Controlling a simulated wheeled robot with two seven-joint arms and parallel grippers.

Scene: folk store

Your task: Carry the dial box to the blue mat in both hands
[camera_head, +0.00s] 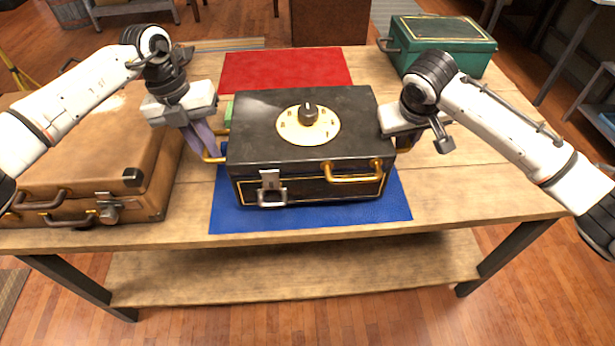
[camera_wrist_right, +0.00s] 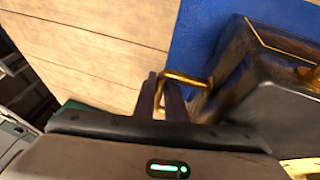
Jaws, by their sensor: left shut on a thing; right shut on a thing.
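The dial box (camera_head: 255,145) is black with a cream dial and knob (camera_head: 308,118) on its lid. It is over the blue mat (camera_head: 385,208), which shows in front and at both sides; I cannot tell whether it touches the mat. My left gripper (camera_head: 212,150) is shut on the brass handle at the box's left side. My right gripper (camera_head: 405,142) is shut on the handle at the right side. In the right wrist view the fingers (camera_wrist_right: 165,100) meet the brass handle (camera_wrist_right: 190,80) beside the box (camera_wrist_right: 275,110).
A brown suitcase (camera_head: 85,160) lies at the left of the wooden table (camera_head: 480,190). A red mat (camera_head: 285,70) lies behind the box. A green box (camera_head: 440,42) stands at the back right. The table's right front is clear.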

